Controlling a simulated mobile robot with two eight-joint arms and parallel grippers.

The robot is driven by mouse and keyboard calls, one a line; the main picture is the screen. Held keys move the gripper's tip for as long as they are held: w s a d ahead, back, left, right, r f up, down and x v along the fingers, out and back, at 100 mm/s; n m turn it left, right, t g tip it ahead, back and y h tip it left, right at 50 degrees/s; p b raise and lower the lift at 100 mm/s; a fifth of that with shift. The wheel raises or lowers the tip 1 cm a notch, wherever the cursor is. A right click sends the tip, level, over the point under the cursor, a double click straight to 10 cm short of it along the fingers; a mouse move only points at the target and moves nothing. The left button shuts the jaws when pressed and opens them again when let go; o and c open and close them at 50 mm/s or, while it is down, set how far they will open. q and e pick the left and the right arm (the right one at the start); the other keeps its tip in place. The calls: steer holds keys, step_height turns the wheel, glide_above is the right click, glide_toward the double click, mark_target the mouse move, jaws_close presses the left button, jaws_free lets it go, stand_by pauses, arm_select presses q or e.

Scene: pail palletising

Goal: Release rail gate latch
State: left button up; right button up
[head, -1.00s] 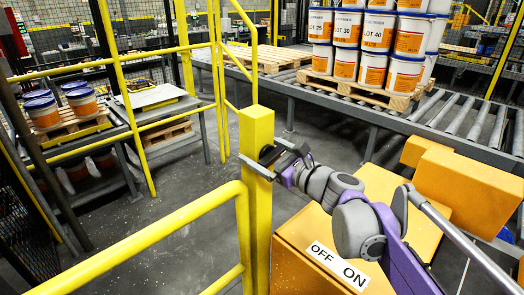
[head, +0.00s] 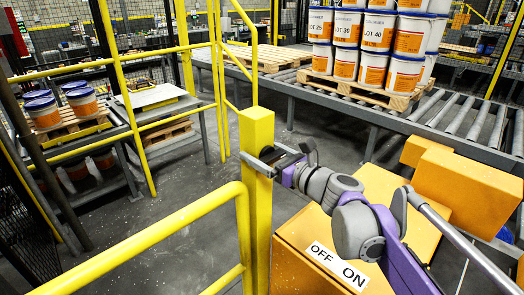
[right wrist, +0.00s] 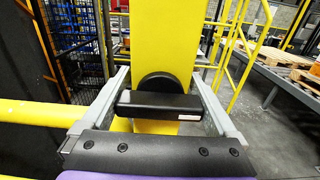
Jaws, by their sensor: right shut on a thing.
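The rail gate latch shows in the right wrist view as a black bar-shaped handle (right wrist: 158,104) in front of a round black base on the yellow post (right wrist: 165,45). My right gripper (right wrist: 158,92) is shut on the handle, with one grey finger at each end of it. In the head view my right gripper (head: 268,160) is at the upper front of the yellow post (head: 257,128), and it largely hides the latch there. My left gripper is not in view.
Yellow rails (head: 150,240) run left from the post. An orange box-shaped cabinet with an OFF/ON label (head: 337,265) stands below my right arm. Behind are a roller conveyor (head: 450,118) with a pallet of stacked pails (head: 345,65), and more pails (head: 42,112) at left.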

steer(key=o, duration=1)
steer(key=shift+s+d, duration=0.1)
steer(key=v, duration=1)
steer(key=shift+s+d, duration=0.15)
steer(key=shift+s, duration=0.05)
